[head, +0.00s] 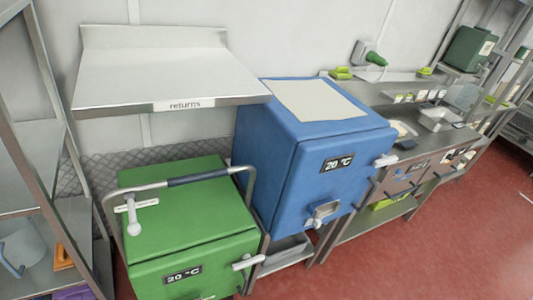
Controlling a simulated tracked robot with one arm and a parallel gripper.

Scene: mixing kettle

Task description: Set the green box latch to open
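The green box (190,226) stands at the lower left, with a "20 °C" display (183,274) on its front. A pale lever-like latch (248,262) sits at the right end of its front face, lying roughly level. I cannot tell from this view whether it is set open or closed. The lid looks down. A grey T-shaped fitting (132,212) lies on top at the left. A metal bar handle with a dark blue grip (198,178) arches over the top. The box's lower front is cut off. My gripper is not in view.
A blue box (318,160) with its own pale latch (386,160) stands close on the right. A metal "returns" shelf (160,75) overhangs the back. A metal rack (50,130) stands at the left. Red floor (440,240) is clear at the lower right.

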